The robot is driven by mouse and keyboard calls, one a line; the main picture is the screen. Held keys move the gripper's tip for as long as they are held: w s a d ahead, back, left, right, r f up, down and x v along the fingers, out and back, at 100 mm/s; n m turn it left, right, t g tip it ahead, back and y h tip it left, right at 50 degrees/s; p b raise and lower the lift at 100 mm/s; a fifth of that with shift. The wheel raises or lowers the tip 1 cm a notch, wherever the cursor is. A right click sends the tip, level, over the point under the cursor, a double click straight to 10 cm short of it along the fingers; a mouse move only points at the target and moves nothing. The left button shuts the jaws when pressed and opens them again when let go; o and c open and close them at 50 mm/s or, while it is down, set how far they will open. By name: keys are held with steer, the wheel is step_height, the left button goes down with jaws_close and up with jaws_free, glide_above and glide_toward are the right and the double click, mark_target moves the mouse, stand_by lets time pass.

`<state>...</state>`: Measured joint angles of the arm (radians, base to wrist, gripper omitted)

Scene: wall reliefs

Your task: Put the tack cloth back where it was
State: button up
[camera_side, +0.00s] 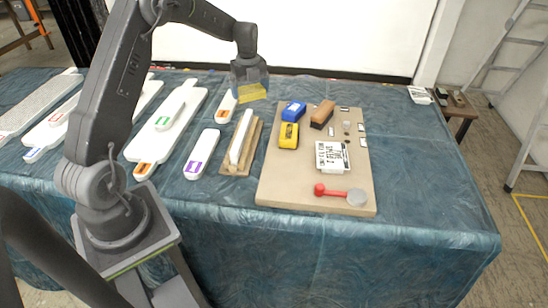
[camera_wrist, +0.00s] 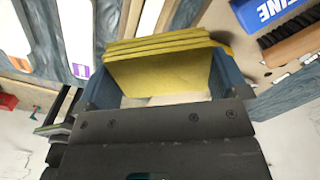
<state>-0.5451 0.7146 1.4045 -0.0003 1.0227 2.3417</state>
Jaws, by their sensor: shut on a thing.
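The tack cloth (camera_side: 252,92) is a yellow folded pad. My gripper (camera_side: 250,84) is shut on it and holds it up above the back of the table, left of the tan board (camera_side: 290,172). In the wrist view the cloth (camera_wrist: 160,68) shows its stacked folds between the two blue fingers of my gripper (camera_wrist: 160,90). What lies directly under the cloth is partly hidden by it.
White long pieces lie left on the blue-covered table (camera_side: 290,260). The board's left middle is bare.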

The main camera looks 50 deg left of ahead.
steer(key=s+d+m, duration=0.6)
steer(key=s+d, duration=0.4)
steer(key=d, duration=0.4)
glide_above(285, 175)
step_height(285, 175, down, 8)
steer(key=shift+r, duration=0.1)
steer(key=shift+f, duration=2)
steer(key=shift+f, duration=0.1)
steer(key=o, duration=0.4)
steer(key=shift+o, duration=0.4)
